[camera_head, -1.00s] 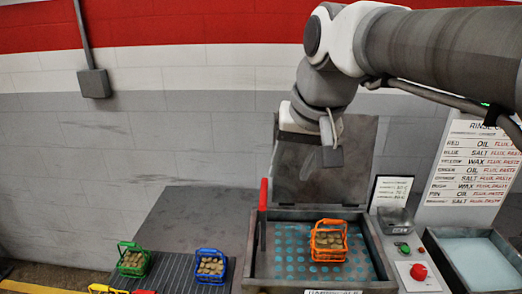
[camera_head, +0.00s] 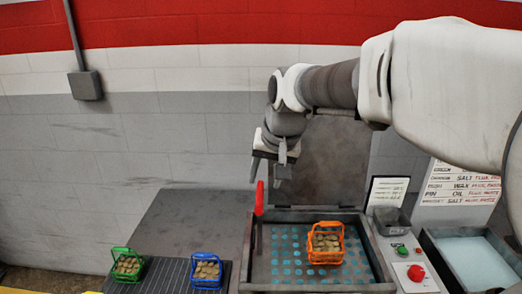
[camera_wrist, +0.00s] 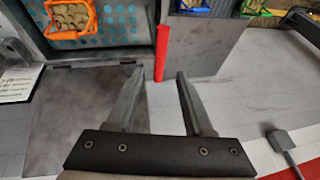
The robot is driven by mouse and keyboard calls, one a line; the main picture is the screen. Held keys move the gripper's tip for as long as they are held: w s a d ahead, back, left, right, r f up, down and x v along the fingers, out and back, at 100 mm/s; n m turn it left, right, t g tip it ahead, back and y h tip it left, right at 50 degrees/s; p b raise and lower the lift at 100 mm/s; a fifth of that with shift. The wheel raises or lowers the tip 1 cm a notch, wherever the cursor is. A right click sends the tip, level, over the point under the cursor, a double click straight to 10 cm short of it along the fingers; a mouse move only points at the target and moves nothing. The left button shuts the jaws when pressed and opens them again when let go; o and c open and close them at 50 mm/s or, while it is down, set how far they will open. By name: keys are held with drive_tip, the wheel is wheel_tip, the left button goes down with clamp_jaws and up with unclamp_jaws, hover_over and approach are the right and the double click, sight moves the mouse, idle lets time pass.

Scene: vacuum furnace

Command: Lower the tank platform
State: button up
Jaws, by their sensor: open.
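The tank platform (camera_head: 283,262) is a perforated plate with blue dots inside the open metal tank (camera_head: 248,262). An orange basket (camera_head: 325,243) of round brownish pieces stands on it. A red lever handle (camera_head: 259,198) stands upright at the tank's left side. My gripper (camera_head: 282,174) is open and empty, above and slightly right of the handle's top in the head view. In the wrist view, the red handle (camera_wrist: 162,52) lines up with the gap between the fingertips of my gripper (camera_wrist: 161,78). I cannot tell whether it is between them in depth.
The raised tank lid (camera_head: 325,160) stands behind the tank. A green basket (camera_head: 127,265) and a blue basket (camera_head: 206,270) stand on a ribbed surface at left. A red button (camera_head: 416,273) and a liquid-filled basin (camera_head: 470,262) are at right.

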sight(260, 194)
drive_tip(key=x, duration=0.5)
drive_tip(key=shift+w+f, duration=0.15)
drive_tip(key=shift+f, duration=0.25)
clamp_jaws()
idle(1.0)
